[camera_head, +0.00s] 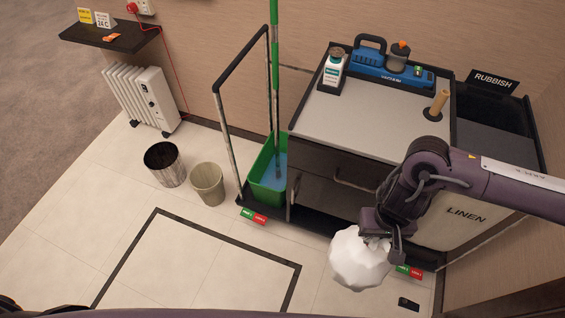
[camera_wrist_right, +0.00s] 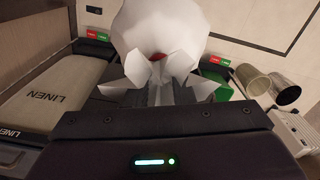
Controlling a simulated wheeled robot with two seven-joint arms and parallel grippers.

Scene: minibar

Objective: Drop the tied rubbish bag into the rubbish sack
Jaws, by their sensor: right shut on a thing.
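The tied rubbish bag (camera_head: 359,261) is white and rounded, with a gathered neck and a bit of red at the tie. It also shows in the right wrist view (camera_wrist_right: 165,32). My right gripper (camera_head: 378,234) is shut on the neck of the bag and holds it in front of the cart's lower edge. My left gripper is not in view.
A LINEN bag (camera_head: 460,228) hangs in front. Two bins (camera_head: 207,184) and a heater (camera_head: 142,97) stand left; the floor between is clear.

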